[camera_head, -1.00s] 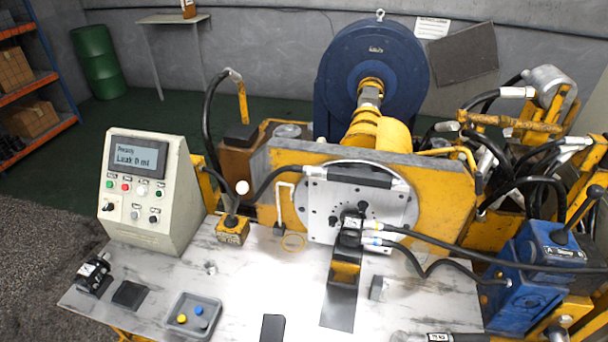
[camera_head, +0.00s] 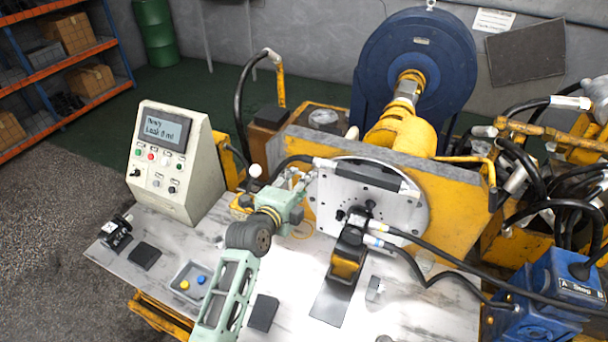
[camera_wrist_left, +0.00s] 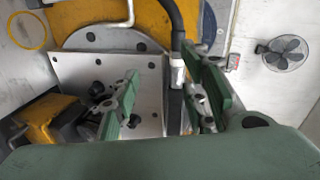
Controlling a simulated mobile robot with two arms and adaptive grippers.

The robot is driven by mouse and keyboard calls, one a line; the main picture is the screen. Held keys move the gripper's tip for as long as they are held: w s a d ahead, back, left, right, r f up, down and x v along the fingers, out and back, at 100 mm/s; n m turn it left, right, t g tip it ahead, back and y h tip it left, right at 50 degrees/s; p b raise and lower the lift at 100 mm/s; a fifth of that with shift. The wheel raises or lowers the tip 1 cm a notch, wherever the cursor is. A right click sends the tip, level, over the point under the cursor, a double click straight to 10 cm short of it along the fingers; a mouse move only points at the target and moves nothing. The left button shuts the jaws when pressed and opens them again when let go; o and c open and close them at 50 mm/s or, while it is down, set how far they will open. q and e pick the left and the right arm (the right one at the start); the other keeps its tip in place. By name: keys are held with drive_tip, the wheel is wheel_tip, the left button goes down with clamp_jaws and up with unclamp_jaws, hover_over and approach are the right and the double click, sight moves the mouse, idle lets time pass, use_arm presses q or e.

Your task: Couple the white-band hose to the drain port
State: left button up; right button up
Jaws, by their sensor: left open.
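The white-band hose (camera_head: 291,161) is black and arches from behind my left arm to the face plate. Its white band (camera_head: 323,163) lies at the plate's upper left edge. My left gripper (camera_head: 304,181) is open just in front of that band. In the left wrist view the band (camera_wrist_left: 178,72) shows between the spread fingers (camera_wrist_left: 165,100), closer to the right finger. I cannot tell whether the fingers touch the hose. The motor (camera_head: 349,252), black and yellow, stands before the plate. I cannot single out the drain port. My right gripper is not in view.
The grey face plate (camera_head: 402,210) is close behind my left gripper. Two hoses with yellow and blue bands run from the motor to a blue valve unit (camera_head: 545,290). A control box (camera_head: 168,160) and small-parts tray (camera_head: 180,272) stand left.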

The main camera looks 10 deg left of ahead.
sight(312, 163)
use_arm(q)
drive_tip(key=shift+m+t, duration=0.4)
drive_tip(key=shift+m, duration=0.1)
drive_tip(key=w+b, duration=0.1)
drive_tip(key=w, duration=0.1)
drive_tip(key=w+r+b, duration=0.1)
drive_tip(key=w, duration=0.1)
drive_tip(key=shift+r, duration=0.15)
drive_tip(key=b+x, duration=0.2)
drive_tip(key=x, duration=0.2)
drive_tip(key=shift+b, duration=0.4)
drive_tip(key=shift+r+b+x, duration=0.1)
drive_tip(key=shift+b+x, duration=0.25)
drive_tip(key=shift+x, duration=0.25)
drive_tip(key=shift+r+b+x, duration=0.15)
drive_tip(key=shift+b+x, duration=0.2)
drive_tip(key=shift+x, duration=0.2)
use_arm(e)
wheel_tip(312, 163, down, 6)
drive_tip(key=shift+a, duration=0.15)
use_arm(q)
drive_tip(key=shift+w+a+f, duration=0.1)
drive_tip(key=shift+f, duration=0.1)
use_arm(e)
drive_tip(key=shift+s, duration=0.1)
use_arm(q)
clamp_jaws()
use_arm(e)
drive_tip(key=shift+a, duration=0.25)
